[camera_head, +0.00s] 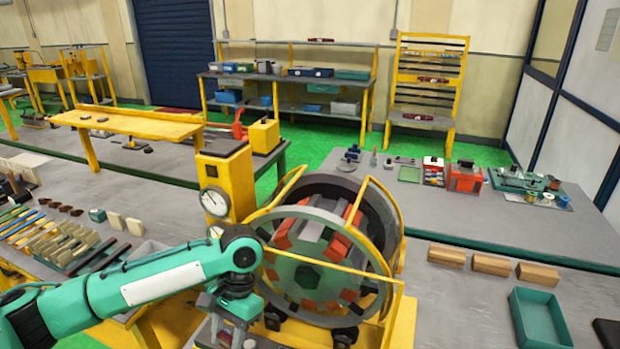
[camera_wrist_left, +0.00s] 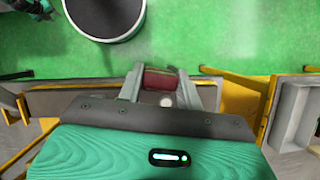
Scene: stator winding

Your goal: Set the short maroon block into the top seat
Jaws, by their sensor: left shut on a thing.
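My left gripper (camera_wrist_left: 161,92) is shut on the short maroon block (camera_wrist_left: 158,80), which shows between its two grey fingers in the left wrist view. I cannot clearly tell the top seat apart within the ring. My right gripper is not in view.
Yellow bars (camera_head: 330,268) cross the stator's front. Rows of small bars and blocks (camera_head: 60,240) lie on the left bench. Wooden blocks (camera_head: 491,265) and a green tray (camera_head: 541,318) are at right.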

